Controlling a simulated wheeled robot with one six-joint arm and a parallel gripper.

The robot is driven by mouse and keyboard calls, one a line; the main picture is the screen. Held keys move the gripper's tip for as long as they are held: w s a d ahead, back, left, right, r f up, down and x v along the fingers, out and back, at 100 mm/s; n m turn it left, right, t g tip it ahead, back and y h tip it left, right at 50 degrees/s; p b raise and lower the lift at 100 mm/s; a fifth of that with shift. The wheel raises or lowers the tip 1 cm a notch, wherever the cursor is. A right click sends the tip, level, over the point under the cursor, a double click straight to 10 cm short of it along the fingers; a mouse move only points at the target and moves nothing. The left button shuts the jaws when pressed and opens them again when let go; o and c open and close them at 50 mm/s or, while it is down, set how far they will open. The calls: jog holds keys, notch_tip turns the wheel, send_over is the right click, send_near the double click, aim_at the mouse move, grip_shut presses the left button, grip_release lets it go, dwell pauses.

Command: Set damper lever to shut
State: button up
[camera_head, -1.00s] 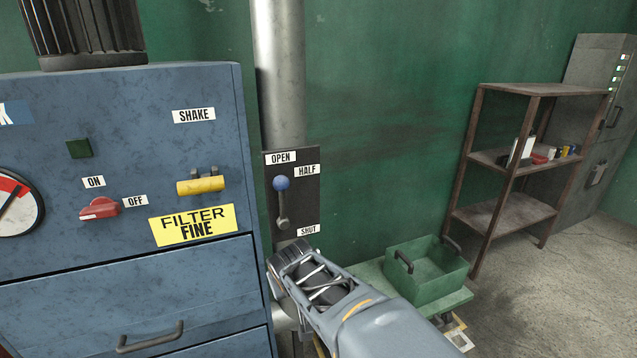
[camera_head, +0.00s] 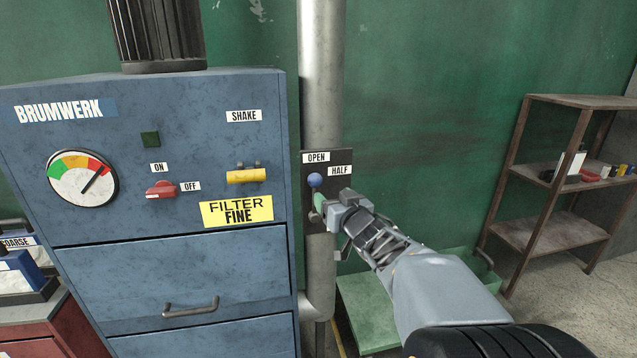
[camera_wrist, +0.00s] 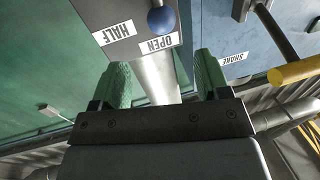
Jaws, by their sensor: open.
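The damper lever has a blue ball knob (camera_head: 315,181) on a dark plate (camera_head: 311,168) fixed at the grey duct pipe. The knob stands up, just below the OPEN label (camera_head: 316,157) and left of the HALF label (camera_head: 340,170). My gripper (camera_head: 324,204) is just below the knob in the head view and covers the lower plate, including the SHUT label. In the wrist view, which is turned upside down, the knob (camera_wrist: 161,20) is ahead of my open green fingers (camera_wrist: 163,70), roughly between their lines. Nothing is between the fingers; I see no contact.
The blue filter cabinet (camera_head: 170,270) stands close on the left, with a yellow SHAKE handle (camera_head: 246,176) and a red switch (camera_head: 160,190). A green crate (camera_head: 455,262) is low behind my arm. A rusty shelf (camera_head: 560,230) stands at the right.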

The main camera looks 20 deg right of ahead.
aim_at(318, 184)
jog(key=w+p, duration=0.1)
jog(key=w, duration=0.9)
jog(key=shift+w, duration=0.3)
jog(key=shift+c, duration=0.2)
